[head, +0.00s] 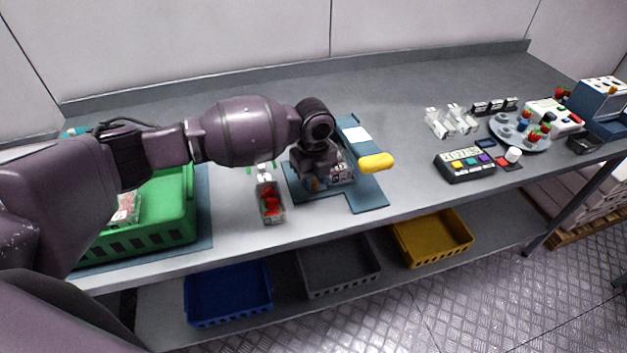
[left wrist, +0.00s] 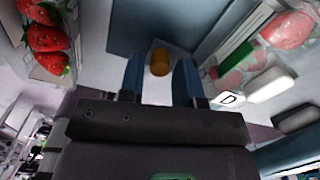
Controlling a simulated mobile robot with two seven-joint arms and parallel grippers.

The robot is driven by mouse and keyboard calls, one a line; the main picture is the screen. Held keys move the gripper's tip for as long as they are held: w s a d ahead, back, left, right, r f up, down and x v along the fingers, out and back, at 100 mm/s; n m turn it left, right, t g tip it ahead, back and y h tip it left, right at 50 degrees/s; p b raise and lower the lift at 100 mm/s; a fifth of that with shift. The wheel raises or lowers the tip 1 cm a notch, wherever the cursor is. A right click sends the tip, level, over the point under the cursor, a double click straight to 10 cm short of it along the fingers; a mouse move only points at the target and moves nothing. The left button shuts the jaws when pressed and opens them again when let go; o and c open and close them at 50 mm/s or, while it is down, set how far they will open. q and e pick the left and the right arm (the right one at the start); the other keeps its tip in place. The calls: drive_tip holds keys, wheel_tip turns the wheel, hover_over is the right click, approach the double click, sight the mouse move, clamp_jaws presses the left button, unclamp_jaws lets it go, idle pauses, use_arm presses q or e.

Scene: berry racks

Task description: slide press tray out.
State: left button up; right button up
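The press is a blue flat piece (head: 368,195) on the bench with a yellow handle (head: 376,162) sticking out at its right. Which part of it is the tray I cannot tell. My left gripper (head: 316,180) is low over the left part of the blue piece, its fingertips mostly hidden by the wrist. In the left wrist view my left gripper (left wrist: 159,76) has its two blue fingers apart. A short orange-yellow knob (left wrist: 160,61) shows between the fingertips, with gaps on both sides. The right gripper is not in view.
A strawberry punnet (head: 270,202) stands just left of the press. A green crate (head: 150,236) is farther left. At the right are a button box (head: 464,165) and a round grey stand (head: 520,133). Blue, grey and yellow bins sit on the shelf below.

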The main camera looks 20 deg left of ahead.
sight(295, 194)
use_arm(q)
drive_tip(key=shift+f, duration=0.5)
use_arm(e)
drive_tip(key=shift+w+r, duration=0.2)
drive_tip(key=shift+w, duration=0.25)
use_arm(q)
clamp_jaws()
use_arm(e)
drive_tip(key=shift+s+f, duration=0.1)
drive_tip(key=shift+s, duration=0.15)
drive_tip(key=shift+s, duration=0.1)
use_arm(q)
drive_tip(key=shift+s+a, duration=0.15)
drive_tip(key=shift+a, duration=0.1)
drive_tip(key=s+a+p, duration=0.2)
drive_tip(key=a+p, duration=0.1)
drive_tip(key=shift+a+r, duration=0.1)
drive_tip(key=shift+r, duration=0.05)
drive_tip(key=shift+s+a+f, duration=0.1)
drive_tip(key=shift+f, duration=0.1)
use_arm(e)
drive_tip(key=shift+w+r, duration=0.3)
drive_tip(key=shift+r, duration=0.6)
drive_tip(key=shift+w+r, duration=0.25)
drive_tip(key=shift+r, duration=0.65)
